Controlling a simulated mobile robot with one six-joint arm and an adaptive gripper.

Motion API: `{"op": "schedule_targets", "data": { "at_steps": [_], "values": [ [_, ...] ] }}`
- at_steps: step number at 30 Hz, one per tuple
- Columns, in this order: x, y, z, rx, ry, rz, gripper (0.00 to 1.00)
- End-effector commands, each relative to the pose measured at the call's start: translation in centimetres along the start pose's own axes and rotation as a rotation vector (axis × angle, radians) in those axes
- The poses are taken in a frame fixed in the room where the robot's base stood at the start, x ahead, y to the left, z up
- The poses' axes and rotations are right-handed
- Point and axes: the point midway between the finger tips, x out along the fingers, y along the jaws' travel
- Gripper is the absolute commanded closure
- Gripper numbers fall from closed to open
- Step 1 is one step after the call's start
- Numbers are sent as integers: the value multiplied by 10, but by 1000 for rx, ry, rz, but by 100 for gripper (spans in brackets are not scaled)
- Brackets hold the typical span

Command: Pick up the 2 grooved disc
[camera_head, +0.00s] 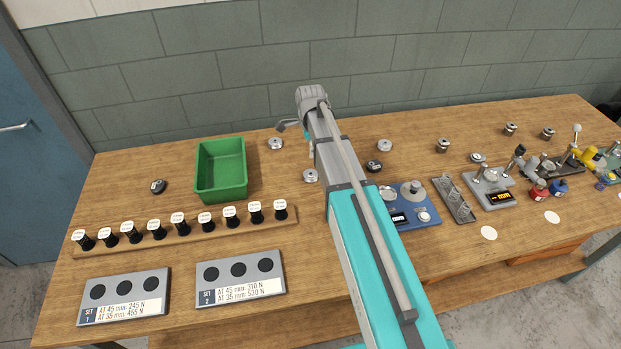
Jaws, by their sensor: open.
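Several small silver discs lie on the wooden bench: one at the back (275,143) right of the green bin, one nearer (310,176) beside my arm, and one (384,145) right of my arm. Their grooves are too small to count, so I cannot tell which is the 2 grooved disc. My gripper (286,126) is open, above the back of the bench close to the back-left disc. It is largely hidden behind my arm, and only a dark finger part shows. I see nothing held in it.
A green bin (198,184) stands left of the discs. A rack (190,237) of labelled black springs and two set plates (125,311) (240,295) lie in front. A dark puck (158,186) is at left. A blue device (425,214) and other fixtures crowd the right.

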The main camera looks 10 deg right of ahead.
Motion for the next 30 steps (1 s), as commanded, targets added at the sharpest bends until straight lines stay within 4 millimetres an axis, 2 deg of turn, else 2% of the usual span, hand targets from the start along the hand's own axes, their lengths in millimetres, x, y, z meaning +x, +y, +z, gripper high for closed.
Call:
{"op": "schedule_targets", "data": {
  "at_steps": [1, 21, 30],
  "values": [
    [8, 0, 0, 0, 0, 0, 0],
    [60, 0, 0, 0, 0, 0, 0],
    [72, 0, 0, 0, 0, 0, 0]
  ]
}}
